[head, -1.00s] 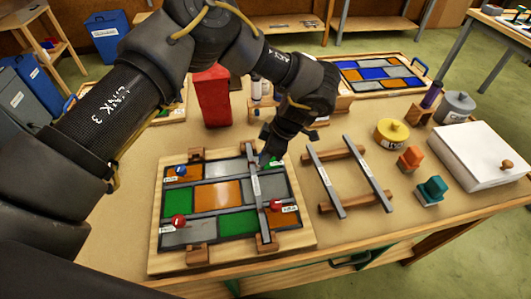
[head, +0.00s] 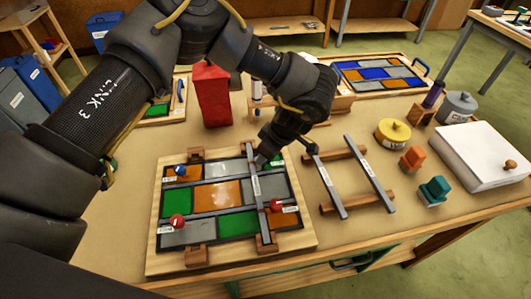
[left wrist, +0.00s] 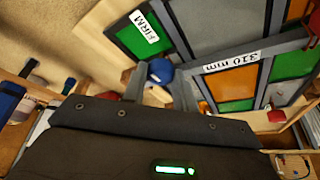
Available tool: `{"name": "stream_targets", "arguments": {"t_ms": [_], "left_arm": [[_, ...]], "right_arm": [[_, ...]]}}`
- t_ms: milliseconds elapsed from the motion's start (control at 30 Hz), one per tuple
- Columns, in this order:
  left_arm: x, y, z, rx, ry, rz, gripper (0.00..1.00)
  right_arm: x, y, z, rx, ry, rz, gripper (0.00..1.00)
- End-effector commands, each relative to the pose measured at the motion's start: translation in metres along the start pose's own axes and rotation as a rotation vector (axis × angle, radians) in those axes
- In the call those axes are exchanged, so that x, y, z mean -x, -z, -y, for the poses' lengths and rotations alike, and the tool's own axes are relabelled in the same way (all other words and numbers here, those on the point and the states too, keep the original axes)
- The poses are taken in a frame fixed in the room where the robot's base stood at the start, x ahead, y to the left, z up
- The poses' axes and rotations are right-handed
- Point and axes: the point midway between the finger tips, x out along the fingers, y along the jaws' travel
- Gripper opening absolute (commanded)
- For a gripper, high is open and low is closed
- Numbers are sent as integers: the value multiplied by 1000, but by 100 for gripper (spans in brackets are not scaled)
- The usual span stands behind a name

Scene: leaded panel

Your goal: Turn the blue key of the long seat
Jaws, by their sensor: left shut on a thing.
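The leaded panel (head: 222,193) of green, orange and grey panes lies in a wooden frame. A grey bar (head: 257,190) with a white label crosses its right part; the left wrist view shows a grey bar labelled "320 mm" (left wrist: 232,62). My left gripper (head: 262,160) is down at the far end of this bar. In the left wrist view its fingers (left wrist: 158,86) are shut on a blue key (left wrist: 160,71), beside a "FIRM" label (left wrist: 144,26). In the head view the gripper hides this key. Another blue key (head: 180,170) is at the panel's left. My right gripper is not in view.
Red keys stand at the panel's left (head: 177,221) and right (head: 276,205). A rack with two grey bars (head: 329,187) lies close on the right. A red block (head: 211,95) stands behind. A yellow tin (head: 391,133) and a white box (head: 480,155) are farther right.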

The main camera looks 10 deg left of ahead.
Motion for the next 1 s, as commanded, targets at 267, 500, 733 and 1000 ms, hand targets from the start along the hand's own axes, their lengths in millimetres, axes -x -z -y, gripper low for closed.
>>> {"name": "stream_targets", "arguments": {"t_ms": [267, 500, 733, 1000], "left_arm": [[-1, -2, 1, -3, 4, 4, 39], [-1, -1, 1, 0, 3, 2, 50], [7, -1, 0, 1, -1, 2, 50], [57, -1, 0, 1, -3, 2, 50]], "right_arm": [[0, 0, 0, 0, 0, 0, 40], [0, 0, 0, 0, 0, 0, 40], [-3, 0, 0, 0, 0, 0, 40], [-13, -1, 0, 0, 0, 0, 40]]}}
